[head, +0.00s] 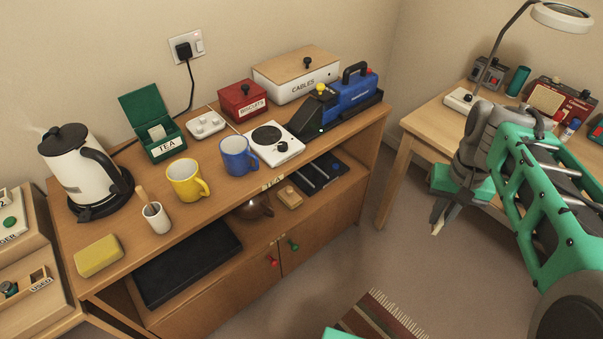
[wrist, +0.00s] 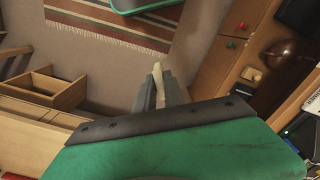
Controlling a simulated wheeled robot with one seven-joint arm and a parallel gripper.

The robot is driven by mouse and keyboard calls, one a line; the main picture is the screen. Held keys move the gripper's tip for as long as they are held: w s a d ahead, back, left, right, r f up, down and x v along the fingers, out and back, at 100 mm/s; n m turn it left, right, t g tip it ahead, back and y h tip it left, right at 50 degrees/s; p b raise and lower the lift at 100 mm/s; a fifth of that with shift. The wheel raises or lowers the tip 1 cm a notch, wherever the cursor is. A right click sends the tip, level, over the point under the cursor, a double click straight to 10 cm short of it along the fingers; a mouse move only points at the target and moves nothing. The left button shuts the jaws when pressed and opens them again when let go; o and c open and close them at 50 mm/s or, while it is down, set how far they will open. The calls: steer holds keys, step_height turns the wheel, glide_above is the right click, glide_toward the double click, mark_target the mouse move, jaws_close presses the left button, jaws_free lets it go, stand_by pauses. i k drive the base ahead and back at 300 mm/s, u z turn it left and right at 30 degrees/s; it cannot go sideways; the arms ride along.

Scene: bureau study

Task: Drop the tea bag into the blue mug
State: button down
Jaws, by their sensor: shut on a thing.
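The blue mug (head: 236,157) stands upright on the cabinet top, between the yellow mug (head: 183,180) and the white hot plate. My gripper (head: 440,222) hangs over open floor to the right of the cabinet, well away from the mug. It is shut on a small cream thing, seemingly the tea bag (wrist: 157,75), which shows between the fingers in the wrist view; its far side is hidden. The green tea box (head: 167,147) stands open behind the yellow mug, with something pale inside. The blue mug is not clearly seen in the wrist view.
On the cabinet top are a steaming kettle (head: 78,165), a white cup with a stick (head: 156,217), a yellow sponge (head: 98,256), the hot plate (head: 285,150) and a blue machine (head: 350,95). A desk (head: 425,125) with a lamp stands right. Floor between is clear.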

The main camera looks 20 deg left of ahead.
mark_target(236, 166)
steer(key=k, duration=0.15)
steer(key=u, duration=1.5)
steer(key=i, duration=0.5)
steer(key=k, duration=0.6)
steer(key=u, duration=4.5)
steer(key=k, duration=2.05)
